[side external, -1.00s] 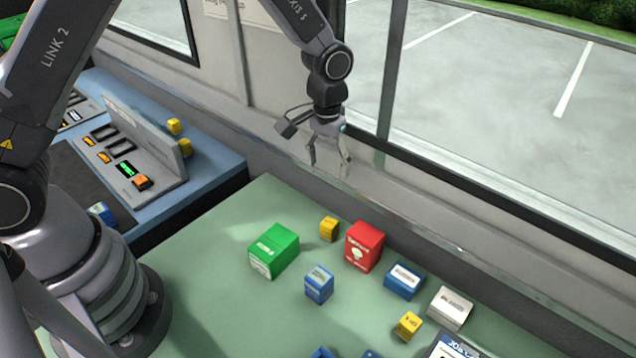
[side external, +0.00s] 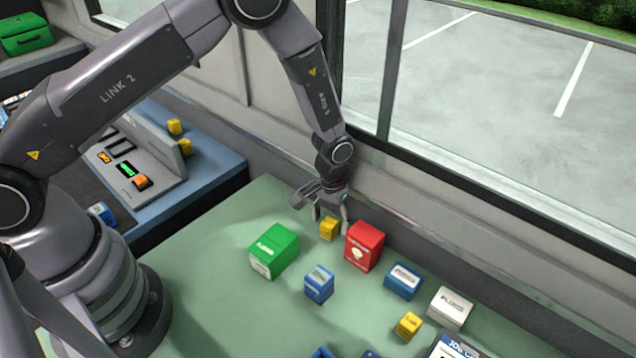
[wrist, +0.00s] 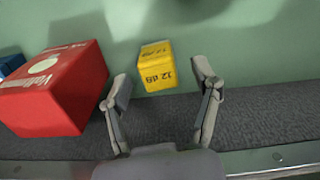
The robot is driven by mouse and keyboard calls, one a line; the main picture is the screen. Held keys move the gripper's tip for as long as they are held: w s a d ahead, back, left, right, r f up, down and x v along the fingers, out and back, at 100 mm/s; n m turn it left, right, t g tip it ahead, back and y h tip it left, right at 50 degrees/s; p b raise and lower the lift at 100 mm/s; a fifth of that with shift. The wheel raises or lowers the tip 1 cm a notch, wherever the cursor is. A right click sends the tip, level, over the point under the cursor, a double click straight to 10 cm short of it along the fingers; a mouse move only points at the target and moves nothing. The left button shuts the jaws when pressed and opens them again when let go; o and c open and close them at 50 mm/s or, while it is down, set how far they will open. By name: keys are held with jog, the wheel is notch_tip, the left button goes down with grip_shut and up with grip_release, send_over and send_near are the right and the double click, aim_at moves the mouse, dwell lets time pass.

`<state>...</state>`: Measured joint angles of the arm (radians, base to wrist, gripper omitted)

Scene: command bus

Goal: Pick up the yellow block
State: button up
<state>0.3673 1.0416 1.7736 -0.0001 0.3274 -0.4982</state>
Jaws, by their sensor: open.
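A small yellow block (side external: 328,229) stands on the green table between the green block and the red block. In the wrist view the yellow block (wrist: 157,66) shows dark "12 dB" lettering and lies ahead of the gap between my fingers. My gripper (side external: 330,214) is open, low over the table's back edge and close behind the yellow block. In the wrist view my gripper's fingers (wrist: 162,88) are spread and empty. Another yellow block (side external: 408,326) sits farther right near the front. Whether a finger touches the near yellow block is not clear.
A red block (side external: 364,246) stands close to the right of the yellow block. A green block (side external: 274,251) is to its left. Blue blocks (side external: 319,284) (side external: 403,281) and a white block (side external: 450,307) are farther forward and right. The wall and window (side external: 420,170) run close behind.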

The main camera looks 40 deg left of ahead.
jog(key=shift+f, duration=0.9)
jog(key=shift+c, duration=0.4)
grip_shut()
jog(key=shift+r, duration=0.1)
